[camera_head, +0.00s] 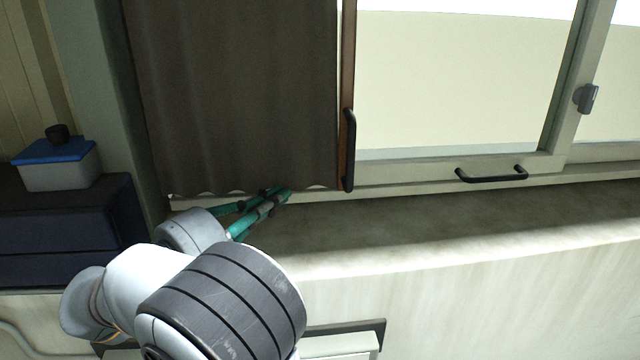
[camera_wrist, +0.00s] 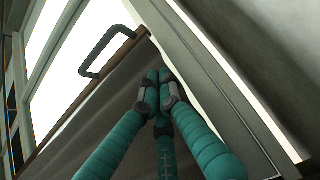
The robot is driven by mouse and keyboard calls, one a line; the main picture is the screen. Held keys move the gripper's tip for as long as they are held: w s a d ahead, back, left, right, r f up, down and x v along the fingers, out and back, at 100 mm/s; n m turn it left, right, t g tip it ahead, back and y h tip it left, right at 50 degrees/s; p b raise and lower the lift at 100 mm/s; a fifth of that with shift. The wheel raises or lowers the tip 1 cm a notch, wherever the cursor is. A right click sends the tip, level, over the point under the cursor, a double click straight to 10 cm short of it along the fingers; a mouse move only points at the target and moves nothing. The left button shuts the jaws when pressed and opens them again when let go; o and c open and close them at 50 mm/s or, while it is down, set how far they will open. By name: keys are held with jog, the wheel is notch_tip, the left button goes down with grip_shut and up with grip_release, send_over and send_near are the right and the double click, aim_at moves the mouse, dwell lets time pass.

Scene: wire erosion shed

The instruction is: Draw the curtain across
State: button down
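The dark brown curtain (camera_head: 235,90) hangs over the left part of the window, and the pane right of it is uncovered. A brown strip (camera_head: 347,60) runs along its right edge and bears a black upright handle (camera_head: 349,150). My gripper (camera_head: 280,191) is in front of the curtain's lower edge, left of the handle and apart from it. In the wrist view its teal fingers (camera_wrist: 159,73) come together at the tips with nothing seen between them. The handle (camera_wrist: 100,52) shows there to the upper left, beyond the fingertips, with the curtain (camera_wrist: 95,115) below it.
A window frame with a black horizontal handle (camera_head: 492,174) and a grey latch (camera_head: 586,98) is at the right. A deep sill (camera_head: 450,225) runs below the window. A blue-lidded box (camera_head: 60,165) stands on a dark cabinet (camera_head: 65,235) at the left.

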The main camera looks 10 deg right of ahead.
jog(key=w+d+p, duration=0.2)
jog(key=d, duration=0.5)
jog(key=shift+w+d, duration=0.25)
jog(key=shift+d, duration=0.05)
